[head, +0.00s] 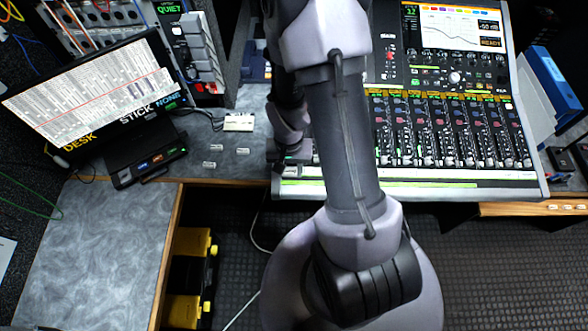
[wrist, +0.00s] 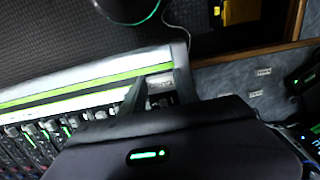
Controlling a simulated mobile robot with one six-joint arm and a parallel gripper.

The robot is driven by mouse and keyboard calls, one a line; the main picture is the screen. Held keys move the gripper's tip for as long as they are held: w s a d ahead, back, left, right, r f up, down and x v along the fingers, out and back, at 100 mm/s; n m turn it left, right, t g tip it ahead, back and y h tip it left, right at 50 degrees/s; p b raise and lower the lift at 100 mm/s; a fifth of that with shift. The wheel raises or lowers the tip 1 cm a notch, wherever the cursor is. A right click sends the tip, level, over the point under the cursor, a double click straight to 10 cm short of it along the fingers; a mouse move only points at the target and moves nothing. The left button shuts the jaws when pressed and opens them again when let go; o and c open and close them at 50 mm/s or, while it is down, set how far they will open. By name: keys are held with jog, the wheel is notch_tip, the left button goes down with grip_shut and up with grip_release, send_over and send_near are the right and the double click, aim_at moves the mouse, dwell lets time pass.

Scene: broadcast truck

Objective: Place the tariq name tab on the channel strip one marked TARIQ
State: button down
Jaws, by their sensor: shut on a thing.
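My gripper (wrist: 158,92) is shut on a small pale name tab (wrist: 160,87), seen between its two dark fingers in the wrist view. The lettering on the tab is too small to read. In the head view my gripper (head: 291,164) is at the front left corner of the mixing console (head: 515,178), partly hidden by my arm. The channel strips (head: 440,130) run across the console, with a white and green strip (wrist: 80,84) along its front edge. My arm hides the leftmost strips in the head view. No strip marked TARIQ is legible.
Three small pale tabs (head: 215,148) lie loose on the grey desk left of the console. A cream card (head: 239,122) lies behind them. A tilted monitor (head: 100,95) stands at the left. Blue binders (head: 556,78) stand right of the console. Bare desk (head: 105,225) is free at front left.

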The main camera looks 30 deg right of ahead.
aim_at(293, 166)
jog(key=shift+w+d, duration=0.9)
jog(key=shift+d, duration=0.1)
jog(key=f, duration=0.1)
jog(key=f+b, duration=0.1)
jog(key=f, duration=0.2)
jog(key=shift+w+d+b, duration=0.25)
jog(key=shift+d+b, duration=0.05)
jog(key=shift+r, duration=0.15)
jog(key=c, duration=0.9)
grip_release()
